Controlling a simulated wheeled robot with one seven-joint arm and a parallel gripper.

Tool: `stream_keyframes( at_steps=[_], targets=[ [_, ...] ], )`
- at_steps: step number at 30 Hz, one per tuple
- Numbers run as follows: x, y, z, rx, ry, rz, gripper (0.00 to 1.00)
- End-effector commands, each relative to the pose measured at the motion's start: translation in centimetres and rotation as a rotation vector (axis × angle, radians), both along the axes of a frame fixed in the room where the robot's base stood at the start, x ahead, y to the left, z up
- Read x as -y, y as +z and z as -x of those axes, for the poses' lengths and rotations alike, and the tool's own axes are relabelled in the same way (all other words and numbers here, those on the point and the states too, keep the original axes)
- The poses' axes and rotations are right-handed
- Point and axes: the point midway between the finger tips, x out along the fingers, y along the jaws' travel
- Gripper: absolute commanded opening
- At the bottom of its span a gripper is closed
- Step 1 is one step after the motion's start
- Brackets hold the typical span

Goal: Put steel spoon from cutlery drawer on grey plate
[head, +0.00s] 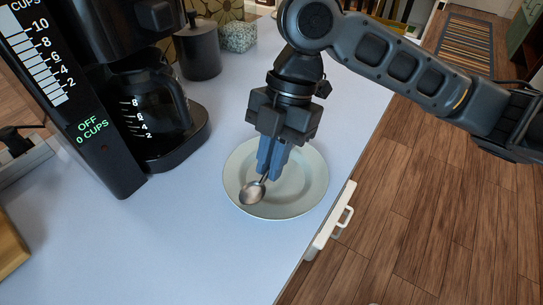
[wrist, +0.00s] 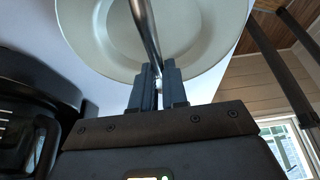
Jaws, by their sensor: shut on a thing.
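The steel spoon (head: 252,193) is held by its handle in my gripper (head: 267,176), with its bowl toward the lower left, over the grey plate (head: 302,201). The plate lies on the white counter, near its right edge. In the wrist view, my gripper (wrist: 158,85) is shut on the spoon's handle (wrist: 143,28), and the plate (wrist: 200,60) fills the area behind it. The spoon's bowl is out of the wrist view. I cannot tell whether the spoon touches the plate.
A black coffee maker (head: 127,150) with a glass carafe (head: 150,105) stands left of the plate. A dark canister (head: 198,52) is at the back. The counter front is clear.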

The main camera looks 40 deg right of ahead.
Motion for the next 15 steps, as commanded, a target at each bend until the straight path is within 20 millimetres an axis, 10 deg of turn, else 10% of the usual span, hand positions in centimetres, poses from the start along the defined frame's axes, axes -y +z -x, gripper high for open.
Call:
stream_keyframes(
  at_steps=[4,5,15],
  targets=[
    [0.0,0.06,0.0,0.0,0.0,0.0,0.0],
    [0.0,0.06,-0.01,0.0,0.0,0.0,0.16],
    [0.0,0.05,0.0,0.0,0.0,0.0,0.43]
  ],
)
